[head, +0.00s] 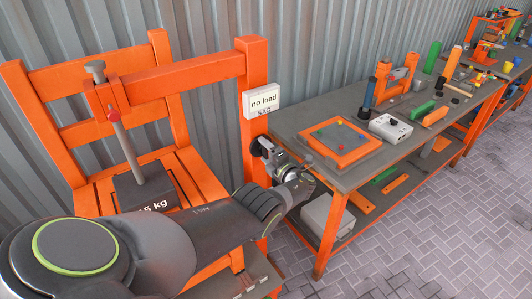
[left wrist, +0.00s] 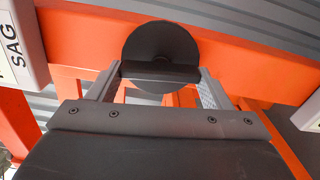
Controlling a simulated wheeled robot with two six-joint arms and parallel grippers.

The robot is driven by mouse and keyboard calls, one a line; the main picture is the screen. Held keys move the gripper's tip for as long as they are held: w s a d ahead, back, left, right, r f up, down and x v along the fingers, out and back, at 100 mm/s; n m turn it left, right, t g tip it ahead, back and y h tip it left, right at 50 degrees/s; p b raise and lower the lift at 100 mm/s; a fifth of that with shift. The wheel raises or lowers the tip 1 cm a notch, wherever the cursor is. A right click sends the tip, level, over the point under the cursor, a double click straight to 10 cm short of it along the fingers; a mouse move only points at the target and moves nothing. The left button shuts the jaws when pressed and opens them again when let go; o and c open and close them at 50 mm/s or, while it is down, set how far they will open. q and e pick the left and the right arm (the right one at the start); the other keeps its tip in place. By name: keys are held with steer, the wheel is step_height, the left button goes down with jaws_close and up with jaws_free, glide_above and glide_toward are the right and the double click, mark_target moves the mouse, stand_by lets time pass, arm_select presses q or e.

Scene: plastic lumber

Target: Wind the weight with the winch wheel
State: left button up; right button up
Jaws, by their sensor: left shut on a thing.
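The weight (head: 140,194), a dark grey block marked in kg, sits low inside the orange frame, below an upright grey rod. My left arm partly hides it. The winch wheel (left wrist: 160,38) is a black disc on the orange post, with a black crossbar on its face. It shows small and mostly covered in the head view (head: 256,148). My left gripper (left wrist: 160,76) is shut on the wheel's crossbar, with one finger at each end; it also shows in the head view (head: 268,153). My right gripper is not in view.
A long grey workbench (head: 345,177) to the right holds an orange board, a white box and several parts. The paved floor (head: 440,235) is clear.

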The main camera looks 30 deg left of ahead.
arm_select(q)
steer(key=shift+f+m, duration=0.1)
steer(key=shift+m, duration=3)
steer(key=o, duration=1)
steer(key=shift+r, duration=0.2)
steer(key=shift+d, duration=0.15)
